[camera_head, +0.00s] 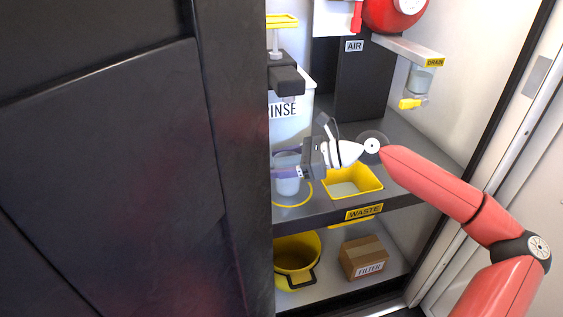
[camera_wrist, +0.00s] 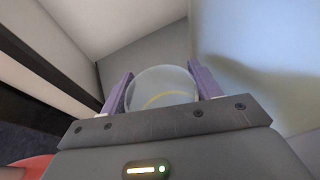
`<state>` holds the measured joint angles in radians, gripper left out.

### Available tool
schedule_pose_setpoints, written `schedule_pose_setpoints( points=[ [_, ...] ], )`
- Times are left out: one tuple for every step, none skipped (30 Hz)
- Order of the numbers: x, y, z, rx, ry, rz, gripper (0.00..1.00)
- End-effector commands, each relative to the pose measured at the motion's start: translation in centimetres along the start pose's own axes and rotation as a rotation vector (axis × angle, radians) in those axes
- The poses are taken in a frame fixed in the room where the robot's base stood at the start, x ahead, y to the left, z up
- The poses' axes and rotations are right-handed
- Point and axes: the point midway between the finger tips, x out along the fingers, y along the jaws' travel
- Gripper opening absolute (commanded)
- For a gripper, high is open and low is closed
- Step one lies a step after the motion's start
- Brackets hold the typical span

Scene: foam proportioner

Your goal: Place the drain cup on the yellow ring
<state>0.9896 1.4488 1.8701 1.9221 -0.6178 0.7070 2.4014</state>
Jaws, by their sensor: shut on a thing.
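The drain cup (camera_head: 288,186) is a grey, translucent cup, upright in my gripper. My gripper (camera_head: 285,161) is shut on it, with a purple finger on each side. The yellow ring (camera_head: 308,198) is on the shelf at the cup's base, its left part cut off by the dark panel. The cup overlaps the ring in the head view; I cannot tell whether it touches the shelf. In the wrist view the cup (camera_wrist: 163,84) sits between the purple fingers of my gripper (camera_wrist: 161,82), and a yellow arc of the ring shows through it.
A yellow waste bin (camera_head: 352,182) is set in the shelf right of the cup. The white rinse container (camera_head: 290,125) stands behind. A dark panel (camera_head: 120,160) blocks the left. The drain outlet (camera_head: 420,80) is at upper right. A yellow bucket (camera_head: 297,255) and filter box (camera_head: 366,256) are below.

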Motion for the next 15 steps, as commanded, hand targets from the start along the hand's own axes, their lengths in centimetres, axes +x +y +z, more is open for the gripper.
schedule_pose_setpoints(
  points=[
    [0.01,-0.01,-0.07,0.001,0.0,0.0,0.39],
    [0.04,-0.01,-0.17,0.001,0.001,0.0,0.39],
    [0.08,-0.01,-0.29,0.001,0.001,0.0,0.39],
    [0.08,0.0,-0.25,0.0,0.001,0.0,0.67],
    [0.07,0.0,-0.24,0.0,0.0,0.0,0.7],
    [0.07,0.0,-0.23,0.0,0.0,0.0,0.76],
    [0.07,0.0,-0.23,0.0,0.0,0.0,0.8],
    [0.07,0.0,-0.23,0.0,0.0,0.0,0.84],
    [0.07,0.0,-0.23,0.0,0.0,0.0,0.85],
    [0.06,-0.01,-0.22,0.0,0.0,0.0,0.85],
    [0.06,0.0,-0.22,0.0,0.0,0.0,0.85],
    [0.06,-0.01,-0.22,0.0,0.0,0.0,0.85],
    [0.06,-0.01,-0.22,0.0,0.0,0.0,0.85],
    [0.06,-0.01,-0.22,0.0,0.0,0.0,0.85],
    [0.06,-0.01,-0.21,0.0,0.0,0.0,0.85]
  ],
)
